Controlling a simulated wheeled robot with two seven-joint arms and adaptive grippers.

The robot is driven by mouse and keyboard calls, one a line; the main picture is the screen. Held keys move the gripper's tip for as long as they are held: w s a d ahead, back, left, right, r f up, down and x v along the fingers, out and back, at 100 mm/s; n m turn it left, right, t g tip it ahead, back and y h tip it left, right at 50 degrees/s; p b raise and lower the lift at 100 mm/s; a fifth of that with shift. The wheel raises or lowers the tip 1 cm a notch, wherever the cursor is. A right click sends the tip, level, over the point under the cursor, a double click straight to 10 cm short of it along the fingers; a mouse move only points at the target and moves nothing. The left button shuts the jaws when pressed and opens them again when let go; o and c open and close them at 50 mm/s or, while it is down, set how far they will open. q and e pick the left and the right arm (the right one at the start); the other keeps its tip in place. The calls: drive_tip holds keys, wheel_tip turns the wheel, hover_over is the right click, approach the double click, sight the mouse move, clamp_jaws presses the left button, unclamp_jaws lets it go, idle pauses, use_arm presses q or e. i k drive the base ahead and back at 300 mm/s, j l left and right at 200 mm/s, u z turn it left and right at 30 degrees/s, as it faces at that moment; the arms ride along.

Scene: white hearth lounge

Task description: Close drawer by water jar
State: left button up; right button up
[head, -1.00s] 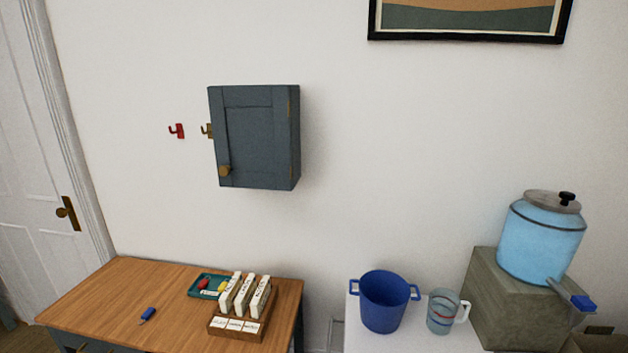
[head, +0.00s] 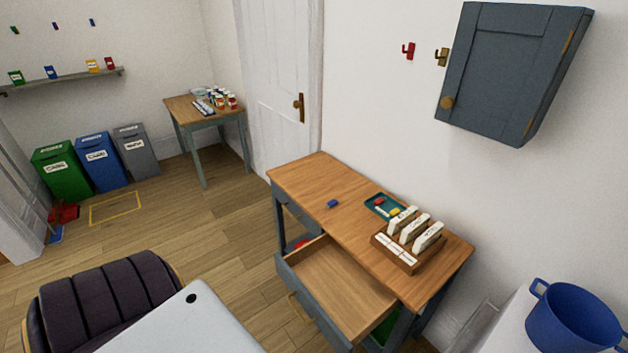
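An open drawer (head: 335,286) juts out from the front of a wooden table with blue-grey legs (head: 318,178). The drawer's inside looks empty, and its front panel faces the lower left. The water jar is out of the head view now. A blue pot (head: 572,322) stands on a white surface at the lower right. Neither of my grippers is in view.
A dark cushioned chair (head: 105,298) and a white surface (head: 185,325) fill the lower left foreground. The table holds a teal tray (head: 383,205) and a card rack (head: 408,243). Bins (head: 97,160) stand at the far left. Floor between is clear.

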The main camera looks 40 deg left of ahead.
sight(345, 301)
drive_tip(key=u, duration=1.35)
